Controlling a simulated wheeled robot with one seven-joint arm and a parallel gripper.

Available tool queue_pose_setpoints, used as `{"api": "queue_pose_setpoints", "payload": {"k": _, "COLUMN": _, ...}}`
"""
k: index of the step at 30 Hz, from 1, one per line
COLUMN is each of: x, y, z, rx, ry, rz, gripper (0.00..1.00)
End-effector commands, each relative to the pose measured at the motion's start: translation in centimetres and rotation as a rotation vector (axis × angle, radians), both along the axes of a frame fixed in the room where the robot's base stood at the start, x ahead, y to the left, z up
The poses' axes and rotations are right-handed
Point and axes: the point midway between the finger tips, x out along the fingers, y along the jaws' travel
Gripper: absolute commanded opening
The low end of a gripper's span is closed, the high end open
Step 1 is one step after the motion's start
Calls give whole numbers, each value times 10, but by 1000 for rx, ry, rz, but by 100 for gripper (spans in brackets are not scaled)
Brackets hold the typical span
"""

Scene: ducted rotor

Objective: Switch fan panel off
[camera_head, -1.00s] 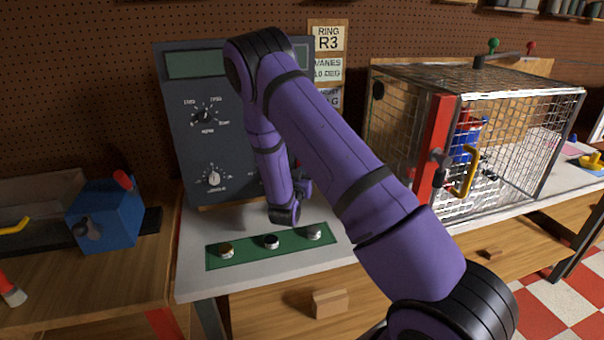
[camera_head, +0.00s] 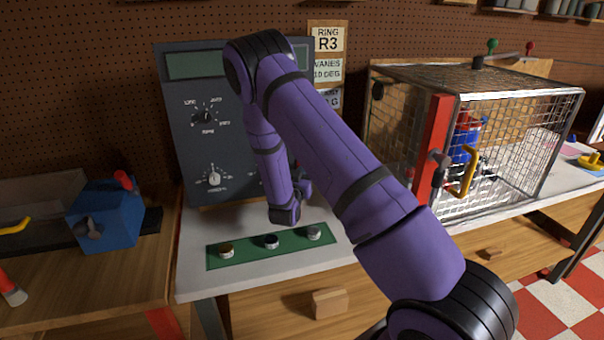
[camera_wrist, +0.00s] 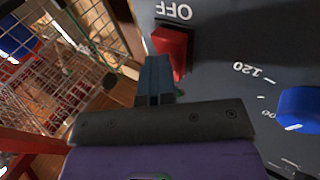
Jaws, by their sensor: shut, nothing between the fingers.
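The dark fan panel (camera_head: 190,130) stands upright at the back of the bench, with a display and knobs, and my arm covers its right part. In the wrist view a red rocker switch (camera_wrist: 172,48) sits on the panel (camera_wrist: 230,50) beside the letters OFF, which appear upside down. My gripper (camera_wrist: 155,65) is shut and empty, its fingertips right at the switch. I cannot tell whether they touch it. A blue knob (camera_wrist: 300,108) with a number scale lies to the right in that view. In the head view my gripper is mostly hidden behind my arm.
A wire mesh cage (camera_head: 510,130) with a red post and yellow handle stands right of the panel. A green strip (camera_head: 245,252) with three small round pieces lies on the bench in front. A blue box (camera_head: 108,215) stands on the left table.

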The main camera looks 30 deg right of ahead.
Motion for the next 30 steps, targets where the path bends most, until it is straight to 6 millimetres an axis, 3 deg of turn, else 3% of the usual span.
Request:
{"api": "queue_pose_setpoints", "payload": {"k": 4, "x": 3, "y": -2, "z": 1, "rx": 2, "ry": -3, "rz": 4, "gripper": 0}}
{"api": "queue_pose_setpoints", "payload": {"k": 30, "x": -24, "y": 7, "z": 13, "rx": 1, "ry": -3, "rz": 2, "gripper": 0}}
